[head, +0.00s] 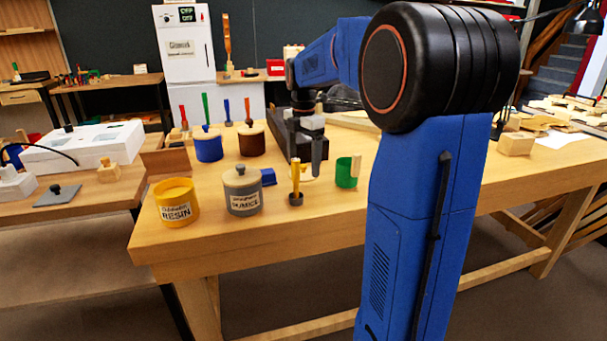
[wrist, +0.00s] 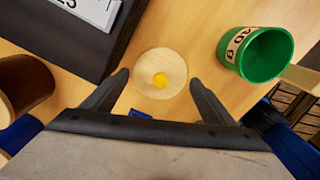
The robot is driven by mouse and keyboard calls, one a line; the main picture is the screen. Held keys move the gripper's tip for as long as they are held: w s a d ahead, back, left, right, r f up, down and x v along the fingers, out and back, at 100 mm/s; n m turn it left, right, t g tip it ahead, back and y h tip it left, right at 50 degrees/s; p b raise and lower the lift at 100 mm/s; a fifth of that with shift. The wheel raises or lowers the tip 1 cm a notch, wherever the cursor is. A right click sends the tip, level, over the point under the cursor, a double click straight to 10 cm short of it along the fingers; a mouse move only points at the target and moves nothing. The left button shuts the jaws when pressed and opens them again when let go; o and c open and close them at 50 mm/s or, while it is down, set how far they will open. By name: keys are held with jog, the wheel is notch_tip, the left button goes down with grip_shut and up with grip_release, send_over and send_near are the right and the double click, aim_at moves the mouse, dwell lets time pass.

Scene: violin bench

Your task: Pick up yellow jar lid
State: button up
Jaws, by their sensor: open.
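The yellow jar lid (wrist: 173,58) is a pale round wooden disc with a yellow knob, lying on the bench in the wrist view. In the head view my gripper and a yellow-handled tool make it hard to make out. My gripper (wrist: 158,80) is open and empty, its fingers on either side of the lid in the picture. Whether they touch it, I cannot tell. In the head view my gripper (head: 307,162) points down over the bench. The yellow jar (head: 178,211), labelled resin, stands without a lid at the front left of the bench.
A green cup (wrist: 267,56) stands right of the lid. A dark box (wrist: 75,45) lies at the wrist view's upper left. A grey lidded jar (head: 243,195), a blue jar (head: 208,147), a brown jar (head: 252,145) and a yellow-handled tool (head: 296,180) stand nearby.

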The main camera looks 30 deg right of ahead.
aim_at(302, 165)
jog(key=shift+f, duration=0.6)
jog(key=c, duration=0.7)
notch_tip(302, 165, up, 10)
jog(key=shift+r, duration=0.1)
jog(key=shift+a, duration=0.15)
